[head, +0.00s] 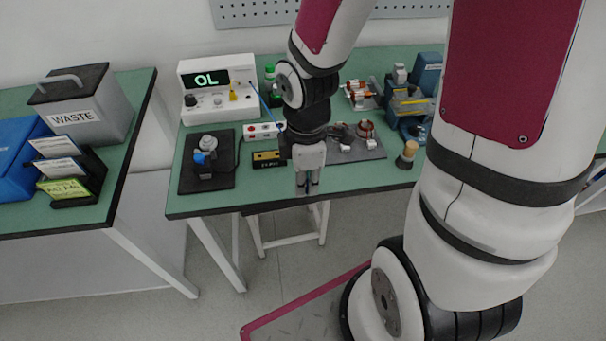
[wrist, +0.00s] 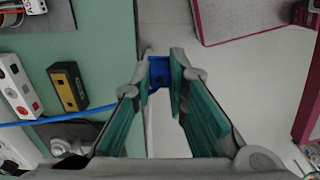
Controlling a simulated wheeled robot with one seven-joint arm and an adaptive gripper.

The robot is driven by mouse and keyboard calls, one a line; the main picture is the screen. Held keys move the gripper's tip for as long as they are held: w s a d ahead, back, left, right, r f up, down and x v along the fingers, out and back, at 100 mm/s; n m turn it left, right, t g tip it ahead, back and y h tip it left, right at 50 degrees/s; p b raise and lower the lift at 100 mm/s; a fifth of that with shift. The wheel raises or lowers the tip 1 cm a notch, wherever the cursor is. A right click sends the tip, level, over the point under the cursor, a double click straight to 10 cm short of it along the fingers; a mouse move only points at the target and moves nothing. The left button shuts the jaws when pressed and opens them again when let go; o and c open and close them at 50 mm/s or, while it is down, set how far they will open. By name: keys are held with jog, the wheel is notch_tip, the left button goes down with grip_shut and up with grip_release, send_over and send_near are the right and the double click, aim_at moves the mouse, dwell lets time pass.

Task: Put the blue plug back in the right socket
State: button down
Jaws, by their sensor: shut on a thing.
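In the wrist view, my gripper (wrist: 160,76) is shut on the blue plug (wrist: 158,68), held near the fingertips. A blue cable (wrist: 58,118) runs off to the left. In the head view, my gripper (head: 308,190) points down at the front edge of the green table; the plug between its fingers is too small to make out. The white meter (head: 216,84) stands at the back left, showing "OL". A yellow plug (head: 233,93) is on its front. A blue cable (head: 260,98) shows at its right side. I cannot make out the right socket clearly.
A white box with red parts (head: 262,131) and a yellow-black block (head: 267,158) lie left of my gripper. A black mat (head: 222,176) bears a grey and blue device. Coils, a brush and a blue machine (head: 427,72) stand at right.

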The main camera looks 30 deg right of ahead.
aim_at(306, 181)
notch_tip(306, 181, up, 3)
jog(key=p, duration=0.3)
jog(key=shift+s+r, duration=0.1)
jog(key=shift+r, duration=0.1)
jog(key=shift+f, duration=0.1)
jog(key=w+b, duration=0.4)
jog(key=w, duration=0.9)
jog(key=w+d+b, duration=0.1)
jog(key=w+b, duration=0.3)
jog(key=w, duration=0.9)
jog(key=w+b, duration=0.5)
jog(key=w, duration=0.8)
jog(key=shift+w+d+f, duration=0.1)
jog(key=shift+w+d, duration=0.05)
jog(key=shift+w, duration=0.4)
jog(key=shift+f+b, duration=0.65)
jog(key=shift+f, duration=1.35)
